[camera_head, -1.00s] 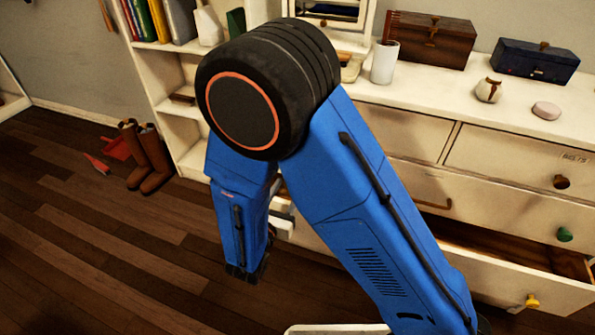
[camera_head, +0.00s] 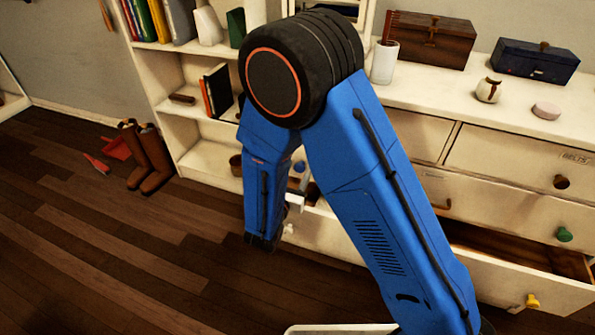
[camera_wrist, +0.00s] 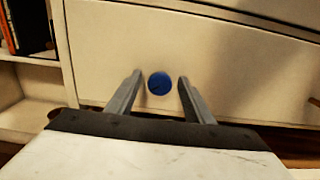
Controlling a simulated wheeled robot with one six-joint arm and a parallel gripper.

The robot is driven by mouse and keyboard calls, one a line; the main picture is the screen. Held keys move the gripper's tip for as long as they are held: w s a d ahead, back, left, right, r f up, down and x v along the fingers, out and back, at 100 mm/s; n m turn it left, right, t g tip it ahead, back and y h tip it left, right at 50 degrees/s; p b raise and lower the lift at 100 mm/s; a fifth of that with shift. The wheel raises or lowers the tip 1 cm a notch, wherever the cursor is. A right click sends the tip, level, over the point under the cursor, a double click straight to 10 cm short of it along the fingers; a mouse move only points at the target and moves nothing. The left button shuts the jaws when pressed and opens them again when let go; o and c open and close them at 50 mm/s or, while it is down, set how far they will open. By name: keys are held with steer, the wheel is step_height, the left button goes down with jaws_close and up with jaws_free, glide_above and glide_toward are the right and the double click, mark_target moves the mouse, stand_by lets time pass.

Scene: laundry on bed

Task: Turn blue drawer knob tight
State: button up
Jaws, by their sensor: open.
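The blue drawer knob (camera_wrist: 160,83) is round and sits on a cream drawer front (camera_wrist: 235,75) in the wrist view. My gripper (camera_wrist: 160,88) is open, with one grey finger to the left of the knob and one to the right. A gap shows between the knob and each finger, and nothing is held. I cannot tell how far the fingertips are from the drawer front.
A lower drawer (camera_head: 500,275) with a yellow knob (camera_head: 532,301) stands open at the right. A green knob (camera_head: 564,234) and a brown knob (camera_head: 561,182) are above it. A shelf (camera_head: 185,130) adjoins the dresser's left side. Brown boots (camera_head: 150,160) stand on the floor.

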steer(key=c, duration=1)
steer(key=shift+m, duration=0.3)
steer(key=m, duration=1)
steer(key=shift+d+f+m, duration=0.1)
steer(key=shift+d+m, duration=0.05)
steer(key=shift+m, duration=0.25)
steer(key=m, duration=0.7)
steer(key=shift+s+f, duration=0.1)
steer(key=shift+f, duration=0.05)
steer(key=m, duration=0.6)
steer(key=shift+f+m, duration=0.1)
steer(key=shift+m, duration=0.3)
